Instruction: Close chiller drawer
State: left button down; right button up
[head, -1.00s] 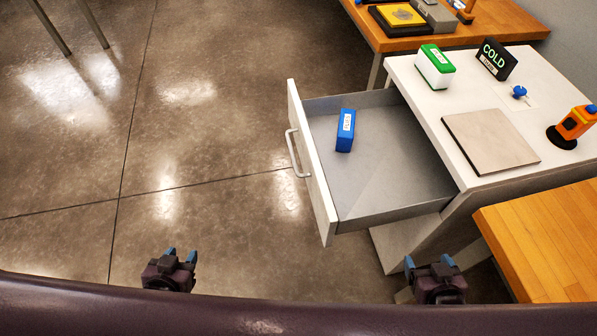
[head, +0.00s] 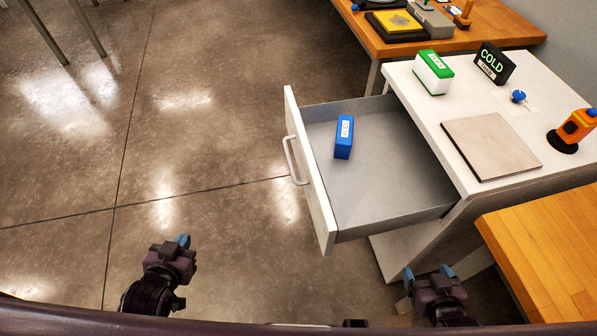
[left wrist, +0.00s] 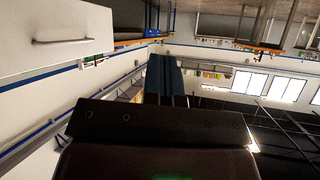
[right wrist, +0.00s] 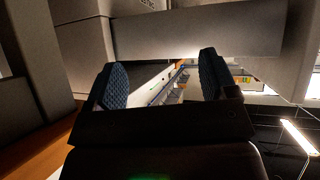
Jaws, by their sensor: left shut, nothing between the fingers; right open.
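The chiller drawer (head: 372,216) is pulled out to the left from the white chiller cabinet (head: 468,212). Its white front (head: 318,195) has a grey bar handle (head: 292,160), which also shows in the left wrist view (left wrist: 64,40). A blue labelled box (head: 343,138) stands inside on the drawer floor. My left gripper (head: 181,243) is shut and empty over the floor, left of and nearer than the drawer front, apart from it. My right gripper (head: 428,273) is open and empty, below the drawer's near side and close to the cabinet's base.
On the cabinet top are a green and white box (head: 433,73), a COLD sign (head: 495,63), a grey plate (head: 490,145), a blue knob (head: 518,96) and an orange device (head: 574,130). Wooden tables stand behind (head: 494,36) and at right (head: 545,240). Floor left of the drawer is clear.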

pick_arm(q)
jog(key=w+d+m+t+h+b, duration=0.1)
jog(key=w+d+m+h+b, duration=0.2)
jog(key=w, duration=0.5)
jog(key=w+d+f+m+t+h+b, duration=0.1)
jog(key=w+m+t+b, duration=0.15)
jog(key=w+m, duration=0.4)
jog(key=w+d+m+h+b, duration=0.1)
jog(key=w+m+h+b, duration=0.15)
jog(key=w, duration=0.65)
jog(key=m+g+h+b, duration=0.3)
jog(key=m+g+h, duration=0.8)
jog(key=m, duration=0.8)
send_near(303, 173)
jog(key=b+x, duration=0.1)
jog(key=x, duration=0.4)
jog(key=shift+d+r, duration=0.1)
jog(key=shift+d, duration=0.25)
jog(key=shift+x, duration=0.8)
jog(key=shift+w+d, duration=0.1)
pick_arm(e)
notch_tip(303, 173, down, 11)
jog(key=g, duration=0.1)
jog(key=shift+a, duration=0.25)
jog(key=shift+s, duration=0.1)
